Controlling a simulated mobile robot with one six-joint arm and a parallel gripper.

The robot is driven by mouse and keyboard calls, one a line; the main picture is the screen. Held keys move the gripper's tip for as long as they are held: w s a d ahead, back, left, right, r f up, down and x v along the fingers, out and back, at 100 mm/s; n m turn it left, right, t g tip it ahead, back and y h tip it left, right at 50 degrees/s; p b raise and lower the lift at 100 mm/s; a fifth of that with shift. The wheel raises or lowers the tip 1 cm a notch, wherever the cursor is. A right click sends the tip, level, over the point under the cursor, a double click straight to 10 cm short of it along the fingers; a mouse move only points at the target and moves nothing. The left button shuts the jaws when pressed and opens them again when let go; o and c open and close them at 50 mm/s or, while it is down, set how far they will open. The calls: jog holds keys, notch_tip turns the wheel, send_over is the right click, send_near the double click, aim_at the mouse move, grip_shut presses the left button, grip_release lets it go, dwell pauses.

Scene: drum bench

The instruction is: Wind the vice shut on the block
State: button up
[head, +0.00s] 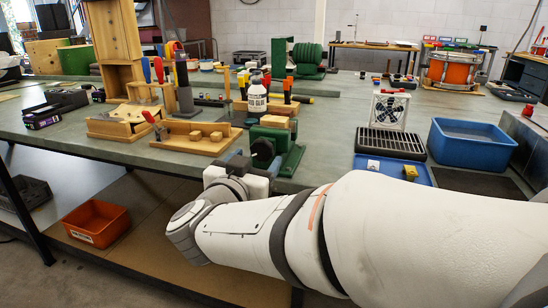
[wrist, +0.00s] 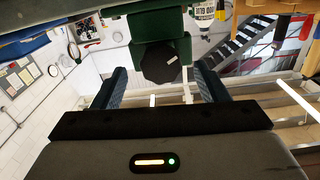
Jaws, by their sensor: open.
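The green vice (head: 290,160) stands at the front edge of the bench, with a wooden block (head: 274,122) at its top. Whether the jaws touch the block cannot be told. Its dark many-sided knob (head: 262,150) faces the front; in the wrist view the knob (wrist: 160,62) has a small pale mark and sits in front of the green body (wrist: 160,28). My gripper (head: 239,162) is at the knob's front left in the head view. In the wrist view my gripper (wrist: 160,70) is open, one finger on each side of the knob, with visible gaps.
A wooden tray with blocks (head: 190,147) lies left of the vice, and a white bottle (head: 257,100) stands behind it. A black grate (head: 390,142) and blue bin (head: 470,143) are to the right. An orange bin (head: 97,222) is on the lower shelf.

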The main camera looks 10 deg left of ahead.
aim_at(263, 149)
jog(key=shift+w+d, duration=0.1)
jog(key=shift+w, duration=1.15)
jog(key=c, duration=0.9)
jog(key=shift+s, duration=0.1)
jog(key=shift+c, duration=0.4)
jog(key=shift+m+b, duration=0.3)
